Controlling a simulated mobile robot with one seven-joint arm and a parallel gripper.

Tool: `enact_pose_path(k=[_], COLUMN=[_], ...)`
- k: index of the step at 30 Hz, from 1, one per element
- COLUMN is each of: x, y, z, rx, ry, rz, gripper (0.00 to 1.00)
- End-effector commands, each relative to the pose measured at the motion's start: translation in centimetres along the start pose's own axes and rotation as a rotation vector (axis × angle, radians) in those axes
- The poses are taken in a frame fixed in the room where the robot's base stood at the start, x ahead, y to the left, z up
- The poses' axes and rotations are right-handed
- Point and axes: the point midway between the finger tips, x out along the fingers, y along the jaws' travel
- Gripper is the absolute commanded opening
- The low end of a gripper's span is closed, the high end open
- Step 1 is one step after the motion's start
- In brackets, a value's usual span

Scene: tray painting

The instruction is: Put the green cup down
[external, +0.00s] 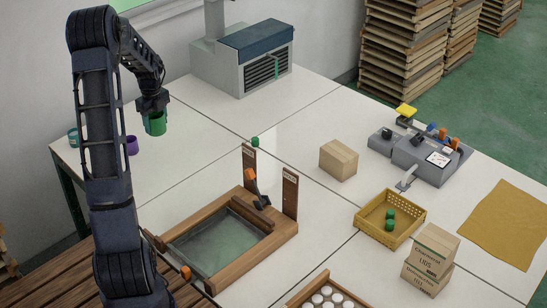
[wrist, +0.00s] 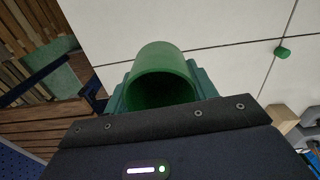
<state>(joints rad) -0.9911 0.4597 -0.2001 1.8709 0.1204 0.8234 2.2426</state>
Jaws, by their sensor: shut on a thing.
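The green cup (external: 155,124) is in my gripper (external: 153,112), held above the left part of the white table in the external view. My gripper is shut on it. In the wrist view the green cup (wrist: 160,72) fills the middle, with its open mouth toward the camera and the jaws (wrist: 160,88) on either side. Its inside is dark, and I cannot tell whether anything is in it. A purple cup (external: 131,145) and a teal cup (external: 73,137) stand on the table to the left, the purple one partly behind my arm.
A wooden tray frame (external: 282,234) with upright posts stands in front. A small green cylinder (external: 255,142) is by the posts. A yellow crate (external: 366,222) holds two green pieces.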

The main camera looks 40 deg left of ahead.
Motion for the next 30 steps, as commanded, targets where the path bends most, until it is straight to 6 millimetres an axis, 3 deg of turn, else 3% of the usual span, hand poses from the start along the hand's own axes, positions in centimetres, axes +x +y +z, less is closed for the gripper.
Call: enact_pose_path(k=[9,15,20,30], x=[-0.5,-0.4,0.5,7.5], y=[0.0,0.8,1.2,1.2], z=[-10.7,-15.4,-16.6,-16.6], rx=[-0.197,-0.302,-0.335,-0.336], ry=[-0.001,-0.001,0.000,0.001], rz=[0.000,0.000,0.001,0.003], gripper=[0.34,0.34,0.34,0.34])
